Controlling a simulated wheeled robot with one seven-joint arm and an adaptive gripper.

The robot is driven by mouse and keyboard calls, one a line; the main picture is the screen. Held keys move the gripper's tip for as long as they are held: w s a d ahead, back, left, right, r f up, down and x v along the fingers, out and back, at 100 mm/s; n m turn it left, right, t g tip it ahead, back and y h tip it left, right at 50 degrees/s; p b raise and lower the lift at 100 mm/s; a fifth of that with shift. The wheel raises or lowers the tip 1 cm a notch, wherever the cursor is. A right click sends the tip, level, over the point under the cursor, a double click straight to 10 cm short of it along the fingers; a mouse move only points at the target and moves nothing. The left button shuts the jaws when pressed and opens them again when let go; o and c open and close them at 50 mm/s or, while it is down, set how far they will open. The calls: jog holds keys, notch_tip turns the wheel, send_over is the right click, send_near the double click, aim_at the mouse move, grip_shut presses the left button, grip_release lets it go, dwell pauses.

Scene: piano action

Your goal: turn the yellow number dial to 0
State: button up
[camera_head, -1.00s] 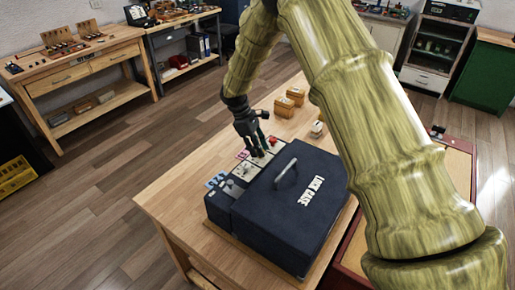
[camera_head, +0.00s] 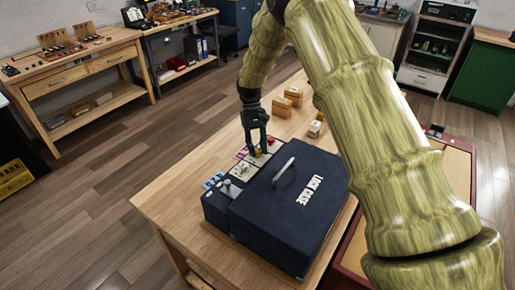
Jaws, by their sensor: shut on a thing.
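The dark lock case (camera_head: 300,232) with its grey handle stands on the wooden table. A row of light panels with dials runs along its back-left edge. My gripper (camera_head: 257,152) points down over the far part of this row, with its fingers shut on the yellow number dial (camera_head: 258,155). Only a small bit of yellow shows between and below the fingertips. The dial's number is too small and too covered to read.
A grey knob (camera_head: 226,185) and a blue label (camera_head: 212,181) are at the near end of the row. Small wooden blocks (camera_head: 282,107) stand behind the case. My arm hides much of the right side. The table's left part (camera_head: 165,200) is clear.

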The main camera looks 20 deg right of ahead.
jog(key=shift+w+d+r+m+y, duration=0.1)
jog(key=shift+m+y, duration=0.05)
jog(key=shift+m, duration=0.25)
jog(key=shift+w+r+m+y, duration=0.1)
jog(key=shift+m+y, duration=0.05)
jog(key=shift+m, duration=0.25)
jog(key=shift+c, duration=0.2)
jog(key=o, duration=1)
jog(key=shift+o, duration=0.2)
jog(key=v, duration=1.2)
jog(key=shift+s+d, duration=0.1)
jog(key=shift+d, duration=0.05)
